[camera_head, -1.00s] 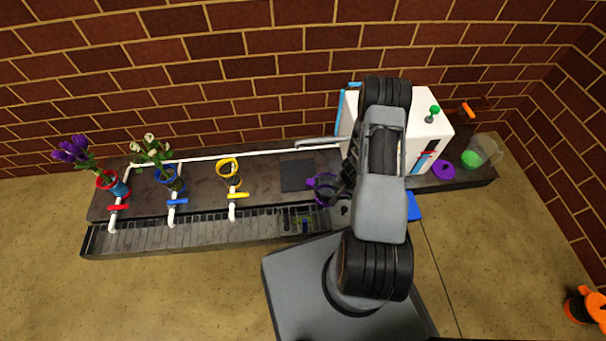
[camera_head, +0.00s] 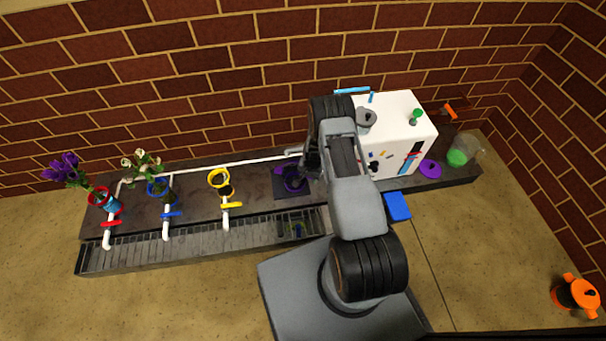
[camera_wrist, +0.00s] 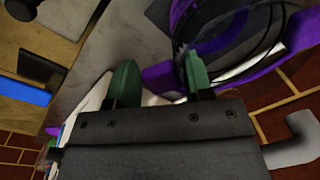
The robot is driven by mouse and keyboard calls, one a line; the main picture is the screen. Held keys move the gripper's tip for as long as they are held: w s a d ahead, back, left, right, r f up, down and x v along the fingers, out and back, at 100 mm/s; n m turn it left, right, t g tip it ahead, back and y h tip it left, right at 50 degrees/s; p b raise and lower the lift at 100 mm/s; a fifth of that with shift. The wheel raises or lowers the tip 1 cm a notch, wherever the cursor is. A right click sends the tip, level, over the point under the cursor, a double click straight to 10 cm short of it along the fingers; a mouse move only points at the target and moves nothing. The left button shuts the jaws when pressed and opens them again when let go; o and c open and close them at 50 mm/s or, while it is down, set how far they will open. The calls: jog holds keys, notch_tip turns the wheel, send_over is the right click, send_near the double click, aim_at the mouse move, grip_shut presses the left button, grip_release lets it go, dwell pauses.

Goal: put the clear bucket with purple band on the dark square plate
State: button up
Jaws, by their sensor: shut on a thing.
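The clear bucket with purple band (camera_head: 291,180) is over the dark square plate (camera_head: 279,194) in the head view. Whether it rests on the plate or hangs just above it, I cannot tell. My gripper (camera_head: 303,176) is at the bucket's right side, partly hidden by my arm. In the wrist view, the green fingertips of my gripper (camera_wrist: 160,80) are apart, with a purple part of the bucket (camera_wrist: 240,42) between them. The bucket's purple ring and clear wall fill the upper right there. The plate is not clearly seen in the wrist view.
A yellow-banded bucket (camera_head: 219,180) stands left of the plate, with blue (camera_head: 158,189) and red (camera_head: 101,196) flower buckets beyond. Pipes with coloured valves run in front. A white box (camera_head: 405,130) stands to the right, near a purple disc (camera_head: 430,169) and a green-based clear bucket (camera_head: 458,157).

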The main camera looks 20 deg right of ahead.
jog(key=w, duration=0.1)
jog(key=w+a+b, duration=0.1)
jog(key=w+f+b, duration=0.1)
jog(key=shift+w+a, duration=0.25)
jog(key=shift+f, duration=0.2)
jog(key=shift+f, duration=0.15)
jog(key=o, duration=1)
jog(key=shift+o, duration=0.2)
